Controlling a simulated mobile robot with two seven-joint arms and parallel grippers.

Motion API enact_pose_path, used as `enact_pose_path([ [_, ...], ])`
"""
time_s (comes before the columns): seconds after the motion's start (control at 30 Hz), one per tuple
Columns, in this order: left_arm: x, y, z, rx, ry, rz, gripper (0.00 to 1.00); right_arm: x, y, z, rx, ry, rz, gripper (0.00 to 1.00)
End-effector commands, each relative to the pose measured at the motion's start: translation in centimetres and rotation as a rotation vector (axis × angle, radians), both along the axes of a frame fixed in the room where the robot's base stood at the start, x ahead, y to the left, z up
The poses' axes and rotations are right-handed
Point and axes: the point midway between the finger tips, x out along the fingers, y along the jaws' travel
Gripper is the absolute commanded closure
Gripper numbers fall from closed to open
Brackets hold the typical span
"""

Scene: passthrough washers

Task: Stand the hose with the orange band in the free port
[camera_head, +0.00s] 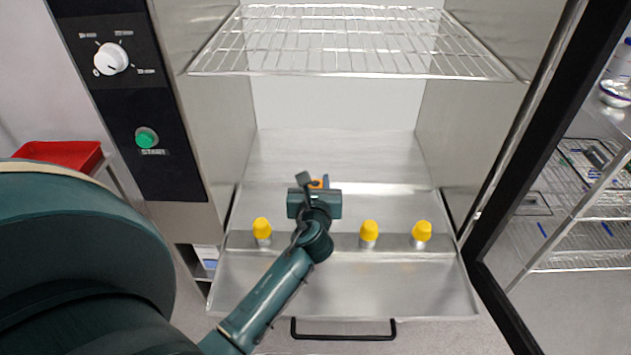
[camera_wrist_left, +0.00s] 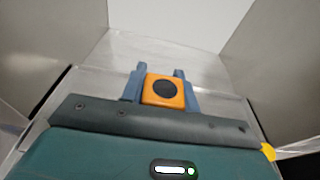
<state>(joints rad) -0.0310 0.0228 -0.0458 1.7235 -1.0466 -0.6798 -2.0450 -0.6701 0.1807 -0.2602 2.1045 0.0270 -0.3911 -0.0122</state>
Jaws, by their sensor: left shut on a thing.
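My left gripper (camera_head: 318,186) is over the pulled-out steel tray, inside the front of the washer. In the left wrist view its two blue-grey fingers (camera_wrist_left: 160,76) are shut on an orange block-like band with a dark round centre (camera_wrist_left: 163,89), which I take to be the hose's band. In the head view only a sliver of the orange band (camera_head: 317,183) shows past the gripper. The rest of the hose is hidden. Yellow-capped ports stand on the tray's raised strip: one (camera_head: 262,229) left of my arm, two (camera_head: 369,231) (camera_head: 422,231) right of it. My arm covers the strip between; no free port is visible.
The steel tray (camera_head: 350,285) has a black handle (camera_head: 343,336) in front. A wire rack (camera_head: 350,45) spans the chamber above and behind. The control panel (camera_head: 125,95) is on the left; the open door (camera_head: 535,180) is on the right.

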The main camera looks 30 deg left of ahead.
Motion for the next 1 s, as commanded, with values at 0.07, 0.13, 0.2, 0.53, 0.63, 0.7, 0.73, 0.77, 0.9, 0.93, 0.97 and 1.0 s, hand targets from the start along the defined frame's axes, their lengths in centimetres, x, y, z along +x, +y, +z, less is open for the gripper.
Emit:
enact_pose_path([
  [0.07,0.0,0.0,0.0,0.001,-0.001,0.0,1.0,0.0,0.0,0.0,-0.001,-0.001,0.002,0.44],
  [0.13,0.0,0.0,0.0,0.001,-0.001,0.0,1.0,0.0,0.0,0.0,-0.001,-0.002,0.003,0.44],
  [0.2,0.0,0.0,0.0,0.001,-0.001,0.0,1.0,0.1,0.0,0.0,-0.002,-0.003,0.004,0.44],
  [0.53,0.0,0.0,-0.3,0.0,0.0,0.0,1.0,0.1,0.0,-0.1,-0.001,-0.002,0.003,0.44],
  [0.63,0.0,0.0,-0.5,0.001,0.0,0.0,1.0,0.1,0.0,-0.1,-0.001,-0.003,0.002,0.44],
  [0.7,0.0,0.0,-0.6,0.002,0.0,0.0,1.0,0.1,0.0,-0.2,0.0,-0.002,0.002,0.44],
  [0.73,0.0,0.0,-0.7,0.002,0.0,0.0,1.0,0.1,0.0,-0.2,0.0,-0.002,0.001,0.44],
  [0.77,0.0,0.0,-0.7,0.002,0.0,0.0,1.0,0.1,0.0,-0.2,0.0,-0.002,0.001,0.44],
  [0.9,0.0,0.0,-1.0,0.001,0.0,0.0,1.0,0.1,0.1,-0.3,0.004,-0.002,-0.002,0.44],
  [0.93,0.0,0.0,-1.0,0.001,0.0,0.0,1.0,0.1,0.1,-0.3,0.004,-0.002,-0.004,0.44],
  [0.97,0.0,0.0,-1.0,0.001,0.0,0.0,1.0,0.1,0.1,-0.3,0.005,-0.001,-0.004,0.44],
  [1.0,0.0,0.0,-1.0,0.001,0.0,0.0,1.0,0.1,0.1,-0.2,0.006,-0.002,-0.005,0.44],
])
